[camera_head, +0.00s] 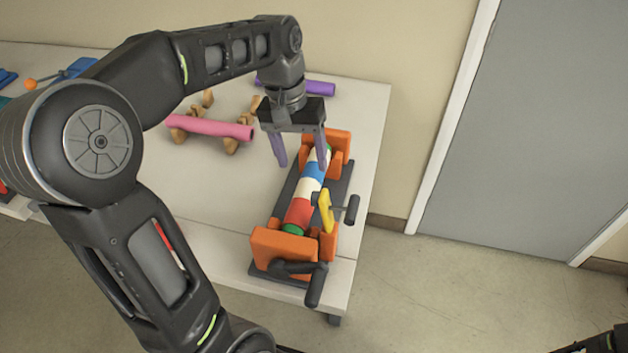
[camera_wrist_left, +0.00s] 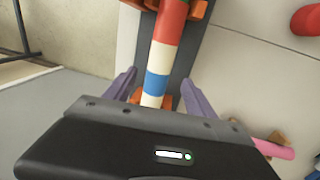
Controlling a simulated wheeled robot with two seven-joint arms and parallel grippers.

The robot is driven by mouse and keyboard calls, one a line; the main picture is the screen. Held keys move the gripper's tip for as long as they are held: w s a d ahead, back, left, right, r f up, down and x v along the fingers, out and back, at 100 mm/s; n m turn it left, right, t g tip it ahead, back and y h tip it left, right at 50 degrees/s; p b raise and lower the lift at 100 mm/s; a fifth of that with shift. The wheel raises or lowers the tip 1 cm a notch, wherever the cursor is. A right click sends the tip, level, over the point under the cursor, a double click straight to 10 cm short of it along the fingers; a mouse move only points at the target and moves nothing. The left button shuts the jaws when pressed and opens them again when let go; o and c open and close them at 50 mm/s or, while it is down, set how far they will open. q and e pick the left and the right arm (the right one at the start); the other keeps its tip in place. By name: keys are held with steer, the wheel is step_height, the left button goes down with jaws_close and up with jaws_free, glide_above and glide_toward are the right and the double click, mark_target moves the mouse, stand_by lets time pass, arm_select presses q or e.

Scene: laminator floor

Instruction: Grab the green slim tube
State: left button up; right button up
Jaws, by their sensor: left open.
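I see no separate green slim tube for certain. A striped tube (camera_head: 309,186) in red, white and blue lies in an orange-and-dark fixture (camera_head: 285,244) on the table; its near end is green (camera_head: 293,230). The striped tube also shows in the left wrist view (camera_wrist_left: 167,45), running between the fingers. My left gripper (camera_head: 301,158) is open above the far part of this tube, its purple fingers on either side. In the left wrist view the gripper (camera_wrist_left: 158,92) shows no clear contact with the tube.
A pink tube (camera_head: 210,127) rests on wooden supports, and a purple tube (camera_head: 308,87) lies behind my left gripper. The fixture has a yellow lever (camera_head: 325,210) and a black crank (camera_head: 315,285). The white table (camera_head: 200,190) has bare room left of the fixture.

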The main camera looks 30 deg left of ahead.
mark_target(307, 181)
arm_select(q)
steer(key=shift+w+d+f, duration=0.1)
steer(key=shift+d+f, duration=0.1)
steer(key=shift+f, duration=1.1)
steer(key=shift+w+d+f+p, duration=0.1)
steer(key=shift+d+f+p, duration=0.15)
steer(key=shift+f, duration=1.05)
steer(key=shift+d+f+p, duration=0.1)
steer(key=shift+f+p, duration=0.1)
steer(key=shift+f, duration=1.1)
jaws_close()
